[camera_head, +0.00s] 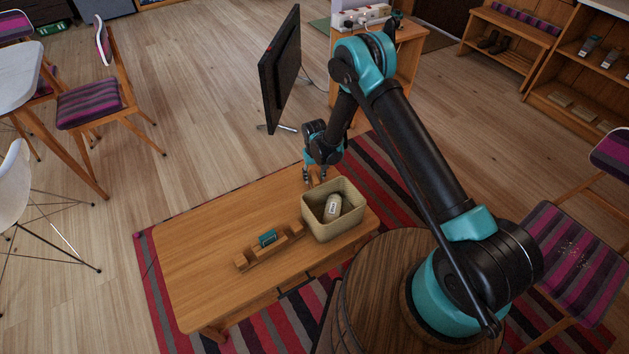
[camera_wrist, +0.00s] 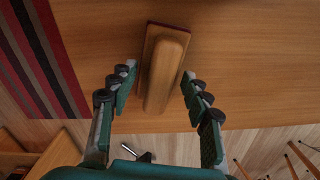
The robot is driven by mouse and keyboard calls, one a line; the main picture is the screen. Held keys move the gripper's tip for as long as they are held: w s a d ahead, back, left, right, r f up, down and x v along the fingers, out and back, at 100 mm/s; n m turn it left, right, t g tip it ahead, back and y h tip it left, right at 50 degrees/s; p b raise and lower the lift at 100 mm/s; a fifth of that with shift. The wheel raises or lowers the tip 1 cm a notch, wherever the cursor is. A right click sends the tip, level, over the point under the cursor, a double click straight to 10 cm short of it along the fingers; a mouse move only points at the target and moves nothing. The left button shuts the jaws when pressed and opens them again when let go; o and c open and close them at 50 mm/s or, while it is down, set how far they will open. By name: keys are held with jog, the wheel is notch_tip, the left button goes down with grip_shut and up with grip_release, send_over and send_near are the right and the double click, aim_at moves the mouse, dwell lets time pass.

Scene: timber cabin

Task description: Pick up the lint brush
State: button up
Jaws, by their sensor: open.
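The lint brush, a long wooden piece with a rounded back and a dark red edge (camera_wrist: 165,65), lies on the wooden table (camera_head: 190,250). In the wrist view it sits between the fingers of my gripper (camera_wrist: 158,78), with a gap showing on the left and a smaller one on the right. My gripper (camera_head: 315,181) is open and empty, low over the far side of the table, just behind the woven basket (camera_head: 345,228). In the head view I cannot clearly make out the brush beside the gripper and basket.
The basket holds a pale, rounded item (camera_head: 332,208). A wooden holder (camera_head: 245,260) with a small teal item (camera_head: 268,238) stands left of it. A black screen (camera_head: 279,70) stands behind the table. The table's left part is clear.

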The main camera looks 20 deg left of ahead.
aim_at(314, 175)
jog(key=shift+f, duration=0.15)
grip_shut()
dwell(0.4)
notch_tip(314, 175, up, 20)
dwell(0.5)
